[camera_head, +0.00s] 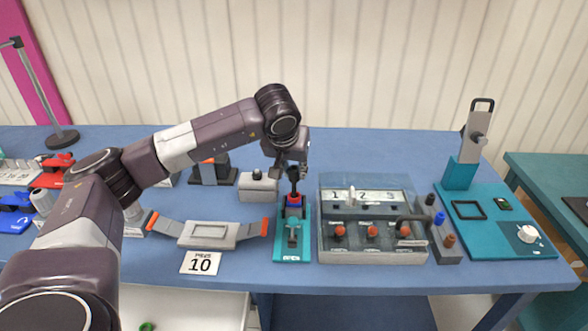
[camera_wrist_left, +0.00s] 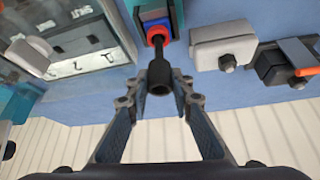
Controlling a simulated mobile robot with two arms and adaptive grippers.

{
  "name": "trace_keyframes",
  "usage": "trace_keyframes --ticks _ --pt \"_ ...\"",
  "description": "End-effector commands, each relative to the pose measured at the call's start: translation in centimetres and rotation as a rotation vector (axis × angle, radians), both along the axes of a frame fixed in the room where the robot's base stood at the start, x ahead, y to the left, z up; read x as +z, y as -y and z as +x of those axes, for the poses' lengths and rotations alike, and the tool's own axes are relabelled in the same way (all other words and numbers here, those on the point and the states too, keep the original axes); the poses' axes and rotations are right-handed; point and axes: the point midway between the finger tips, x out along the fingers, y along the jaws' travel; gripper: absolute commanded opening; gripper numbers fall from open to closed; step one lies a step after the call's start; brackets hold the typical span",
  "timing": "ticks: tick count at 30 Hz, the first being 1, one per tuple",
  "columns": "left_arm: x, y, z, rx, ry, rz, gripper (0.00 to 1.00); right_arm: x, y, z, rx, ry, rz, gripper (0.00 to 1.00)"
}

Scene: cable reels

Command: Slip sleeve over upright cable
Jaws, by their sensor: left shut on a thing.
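My left gripper (camera_head: 292,166) comes down from the left arm over a small teal fixture (camera_head: 292,256) with a red and blue clamp (camera_head: 294,201). It is shut on a dark sleeve-like piece (camera_head: 294,183) standing upright above the clamp. In the left wrist view the fingertips (camera_wrist_left: 163,88) flank this dark piece (camera_wrist_left: 184,84), whose near end looks round and hollow. Its other end meets the clamp's red ring (camera_wrist_left: 158,35). The cable cannot be told apart from the sleeve, so I cannot tell whether the sleeve is around it. My right gripper is not in view.
A grey panel box (camera_head: 372,256) with several orange knobs stands right of the fixture. A small grey box (camera_head: 258,187) is close behind left. A teal station (camera_head: 500,230) stands right.

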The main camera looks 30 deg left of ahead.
Motion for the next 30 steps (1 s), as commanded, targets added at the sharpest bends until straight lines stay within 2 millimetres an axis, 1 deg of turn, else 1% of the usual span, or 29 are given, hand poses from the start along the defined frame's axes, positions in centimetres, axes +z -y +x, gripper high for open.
trace_keyframes --ticks 5,6,11,19,22,26,30 --pt "0.0 0.0 0.0 0.0 0.0 0.0 0.1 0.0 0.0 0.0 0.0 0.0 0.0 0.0" --pt "0.0 0.0 0.0 0.0 0.0 0.0 0.23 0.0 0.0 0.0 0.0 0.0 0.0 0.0" --pt "0.0 0.0 0.0 0.0 0.0 0.0 0.41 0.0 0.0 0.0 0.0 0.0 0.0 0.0" --pt "0.1 0.0 0.0 0.0 0.0 0.0 0.41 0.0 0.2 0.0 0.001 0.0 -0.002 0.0" --pt "0.6 0.1 -0.2 0.0 0.002 0.0 0.41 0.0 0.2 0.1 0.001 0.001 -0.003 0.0" --pt "2.2 0.4 -1.0 -0.001 0.003 -0.001 0.41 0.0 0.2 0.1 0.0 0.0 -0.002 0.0" --pt "4.9 0.9 -2.4 -0.001 0.006 0.0 0.41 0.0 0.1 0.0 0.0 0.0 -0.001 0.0"
